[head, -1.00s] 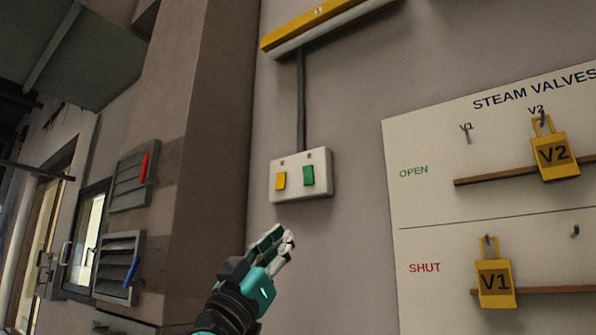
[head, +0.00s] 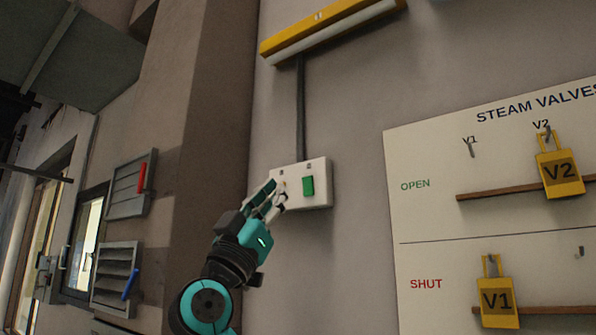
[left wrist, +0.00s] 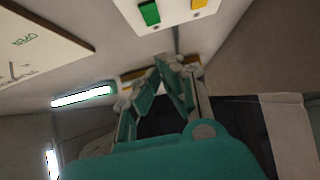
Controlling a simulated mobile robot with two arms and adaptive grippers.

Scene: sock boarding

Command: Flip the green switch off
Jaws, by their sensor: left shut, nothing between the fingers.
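The green switch (head: 308,186) is on the right side of a white switch plate (head: 321,165) on the wall. It also shows at the top of the left wrist view (left wrist: 150,13). I cannot tell which way its rocker is tipped. A yellow switch (left wrist: 199,4) sits beside it; in the head view my gripper hides most or all of it. My left gripper (head: 276,191) is shut and empty, in front of the plate's left part, left of the green switch. I cannot tell whether it touches the plate. My right gripper is not in view.
A dark conduit (head: 300,105) runs from the plate up to a yellow lamp (head: 330,28). A steam valves board (head: 425,215) with yellow tags V2 (head: 560,173) and V1 (head: 497,301) is at the right. Louvred vents (head: 115,280) are at the left. The wall below the plate is clear.

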